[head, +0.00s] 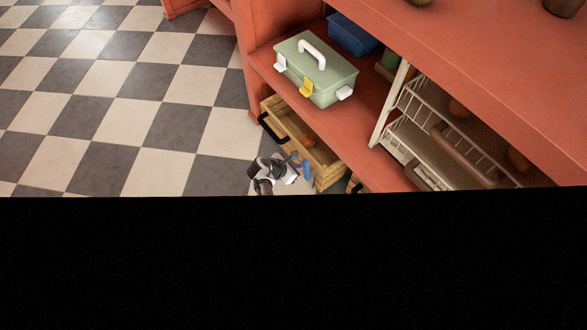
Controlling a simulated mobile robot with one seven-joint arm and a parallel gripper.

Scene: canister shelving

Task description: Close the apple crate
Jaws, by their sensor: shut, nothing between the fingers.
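A light wooden crate (328,157) with a black handle (271,127) sits low in the red shelving and sticks out over the floor. A reddish round thing (308,140), perhaps an apple, lies inside it. My gripper (302,166), white and grey with blue near its tip, is just in front of the crate's near end. It is shut and empty. I cannot tell whether it touches the crate. A black area hides everything below.
A second wooden crate (353,186) shows only in part to the right. A green toolbox (316,72) and a blue bin (352,36) stand on the shelf above. A white wire rack (408,125) stands to the right. The checkered floor at left is clear.

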